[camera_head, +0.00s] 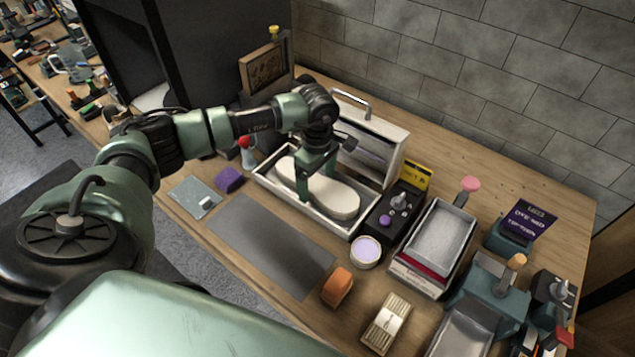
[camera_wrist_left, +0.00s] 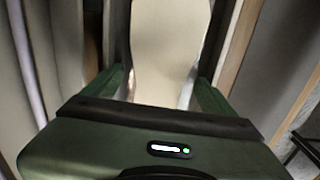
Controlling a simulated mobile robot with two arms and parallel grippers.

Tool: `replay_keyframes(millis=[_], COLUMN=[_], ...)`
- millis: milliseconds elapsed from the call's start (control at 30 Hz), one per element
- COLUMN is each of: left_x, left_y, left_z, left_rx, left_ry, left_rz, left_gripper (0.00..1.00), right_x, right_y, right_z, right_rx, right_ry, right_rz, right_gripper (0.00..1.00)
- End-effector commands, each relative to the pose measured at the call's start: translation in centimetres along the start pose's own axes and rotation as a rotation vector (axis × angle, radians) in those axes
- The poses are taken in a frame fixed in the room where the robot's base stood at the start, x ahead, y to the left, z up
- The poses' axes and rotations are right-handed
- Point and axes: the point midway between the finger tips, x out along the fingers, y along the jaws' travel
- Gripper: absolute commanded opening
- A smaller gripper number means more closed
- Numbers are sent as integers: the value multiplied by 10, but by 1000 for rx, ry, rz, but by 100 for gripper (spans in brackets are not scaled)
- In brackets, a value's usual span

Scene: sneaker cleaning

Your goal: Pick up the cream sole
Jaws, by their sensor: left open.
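The cream sole (camera_head: 340,198) lies flat in a shallow white tray (camera_head: 318,222) on the workbench. My left gripper (camera_head: 308,188) reaches down over the tray from above, its fingers at the sole's near-middle part and hiding some of it. In the left wrist view the sole (camera_wrist_left: 166,45) runs lengthwise between the two green fingers of the open gripper (camera_wrist_left: 160,92). I cannot tell whether the fingers touch it. My right gripper is not in view.
A white box with a metal handle (camera_head: 372,145) stands just behind the tray. A purple block (camera_head: 229,179), a grey mat (camera_head: 268,243), a lilac jar (camera_head: 366,252) and an orange sponge (camera_head: 337,287) lie around it. A grey tray (camera_head: 440,242) stands to the right.

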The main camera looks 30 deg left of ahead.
Motion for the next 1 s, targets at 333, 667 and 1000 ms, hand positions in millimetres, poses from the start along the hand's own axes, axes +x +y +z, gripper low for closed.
replay_keyframes(millis=[333, 667, 1000], left_x=[9, 8, -3], left_y=[0, 1, 1], left_z=[0, 0, 0], left_rx=[0, 0, 0], left_ry=[0, 0, 0], left_rz=[1, 2, 4], left_gripper=[81, 15, 14], right_x=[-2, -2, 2], right_y=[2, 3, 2], right_z=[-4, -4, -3], right_rx=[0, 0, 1], right_ry=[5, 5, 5], right_rz=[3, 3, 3], right_gripper=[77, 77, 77])
